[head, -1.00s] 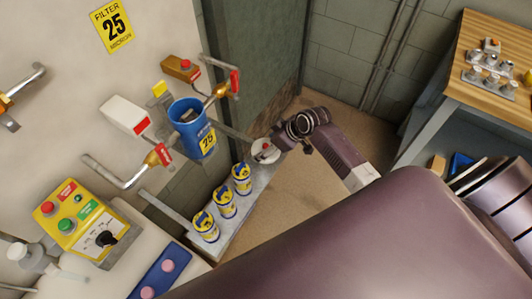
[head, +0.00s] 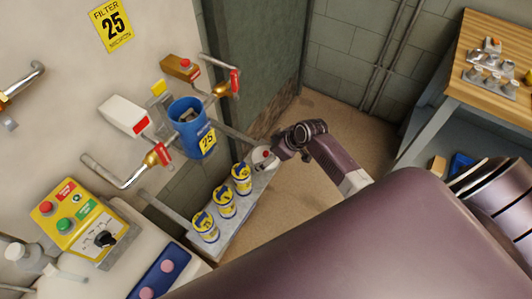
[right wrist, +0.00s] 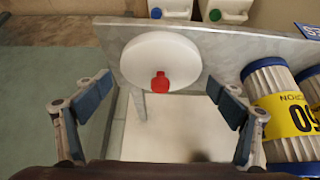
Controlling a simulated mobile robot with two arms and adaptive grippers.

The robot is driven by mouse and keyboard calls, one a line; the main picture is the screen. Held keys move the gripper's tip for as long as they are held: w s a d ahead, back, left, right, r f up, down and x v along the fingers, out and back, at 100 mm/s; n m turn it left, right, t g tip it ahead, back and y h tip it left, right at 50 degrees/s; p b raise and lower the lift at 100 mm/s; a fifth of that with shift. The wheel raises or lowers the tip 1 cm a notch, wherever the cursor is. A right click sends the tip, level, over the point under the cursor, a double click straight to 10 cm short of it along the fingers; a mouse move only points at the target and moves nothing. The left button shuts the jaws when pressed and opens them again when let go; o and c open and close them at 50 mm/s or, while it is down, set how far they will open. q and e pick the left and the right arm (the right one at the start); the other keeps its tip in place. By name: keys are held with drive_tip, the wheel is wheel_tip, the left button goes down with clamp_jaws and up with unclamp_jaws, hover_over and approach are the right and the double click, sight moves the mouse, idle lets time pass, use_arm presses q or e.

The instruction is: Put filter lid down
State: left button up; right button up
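The filter lid, a white disc with a red knob (right wrist: 160,50), rests on the end of the grey metal bench (right wrist: 228,44) in the right wrist view. It also shows at the bench's far end in the head view (head: 262,157). My right gripper (right wrist: 158,86) is open, its fingers spread left and right of the red knob and apart from it. In the head view the right gripper (head: 276,157) is beside the lid, its fingers partly hidden. The blue filter housing (head: 188,128) on the wall is uncovered. My left gripper is out of view.
Several yellow-and-white filter cartridges (head: 224,202) stand in a row on the bench beside the lid. Pipes with red-handled valves (head: 158,156) flank the housing. A yellow control box (head: 76,216) is at the left. The floor right of the bench is clear.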

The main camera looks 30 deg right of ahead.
drive_tip(key=shift+r, duration=0.1)
drive_tip(key=shift+r, duration=0.2)
drive_tip(key=p+v, duration=0.1)
drive_tip(key=v, duration=1)
drive_tip(key=shift+s+r, duration=0.15)
drive_tip(key=shift+r, duration=0.2)
drive_tip(key=shift+d, duration=0.15)
drive_tip(key=s+d+f+m+g+h, duration=0.15)
drive_tip(key=s+f, duration=0.45)
drive_tip(key=f, duration=0.7)
drive_tip(key=s+d+f+m+g+h, duration=0.1)
drive_tip(key=s+f+m, duration=0.35)
drive_tip(key=f, duration=0.75)
drive_tip(key=s+a+f, duration=0.3)
drive_tip(key=s+f, duration=0.2)
drive_tip(key=s, duration=0.5)
drive_tip(key=s+a+f+n+g, duration=0.1)
drive_tip(key=s+a+f, duration=0.2)
drive_tip(key=s, duration=0.7)
drive_tip(key=s+a+f+n+g, duration=0.1)
drive_tip(key=s+a+f, duration=0.2)
drive_tip(key=s+f, duration=0.4)
drive_tip(key=s, duration=0.3)
drive_tip(key=shift+f+h, duration=0.25)
drive_tip(key=shift+h, duration=0.1)
